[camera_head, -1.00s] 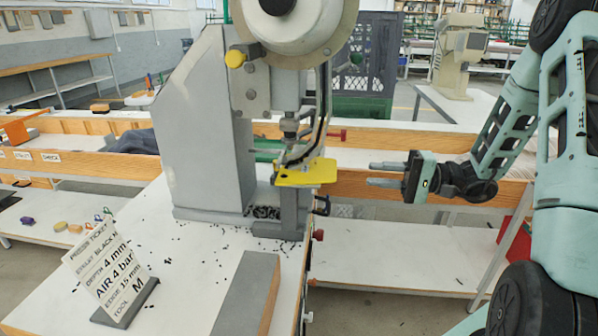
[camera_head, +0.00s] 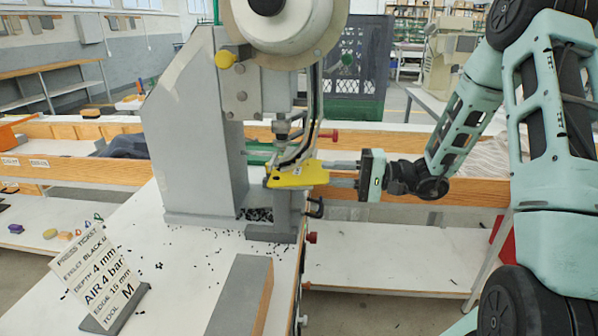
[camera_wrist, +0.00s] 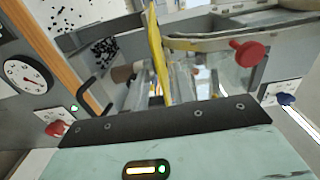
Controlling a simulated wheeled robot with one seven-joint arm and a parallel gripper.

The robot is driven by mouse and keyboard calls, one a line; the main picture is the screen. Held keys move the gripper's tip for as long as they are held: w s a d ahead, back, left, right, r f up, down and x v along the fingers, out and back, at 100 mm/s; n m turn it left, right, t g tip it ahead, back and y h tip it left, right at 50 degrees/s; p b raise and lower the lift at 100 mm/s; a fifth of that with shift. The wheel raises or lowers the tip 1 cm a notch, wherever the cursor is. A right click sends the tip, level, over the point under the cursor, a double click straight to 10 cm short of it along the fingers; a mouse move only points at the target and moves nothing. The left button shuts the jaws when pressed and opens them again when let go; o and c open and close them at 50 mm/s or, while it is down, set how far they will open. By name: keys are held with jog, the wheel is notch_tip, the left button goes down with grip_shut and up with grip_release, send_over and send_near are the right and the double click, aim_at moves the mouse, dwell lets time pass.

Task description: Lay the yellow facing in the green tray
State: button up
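The yellow facing (camera_head: 296,177) lies flat on the small anvil of the eyelet press, under its tool, with its right end sticking out. My gripper (camera_head: 328,174) reaches in from the right at the facing's right end. Its fingers are apart, one above the facing's level and one below. In the wrist view the facing (camera_wrist: 158,62) shows nearly edge-on as a yellow strip running between the fingers (camera_wrist: 165,82). I see no clear grip on it. No green tray can be made out for certain; a green strip (camera_head: 262,158) shows partly hidden behind the press.
The grey press (camera_head: 200,130) stands on a white bench scattered with black eyelets. A press ticket (camera_head: 100,275) and a grey block (camera_head: 240,295) stand in front. Red knobs (camera_head: 311,237) and a clamp lie close below the gripper. A dark crate (camera_head: 358,70) stands behind.

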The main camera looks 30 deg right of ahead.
grip_shut()
jog(key=shift+r, duration=0.1)
jog(key=v, duration=1.4)
dwell(1.1)
dwell(0.5)
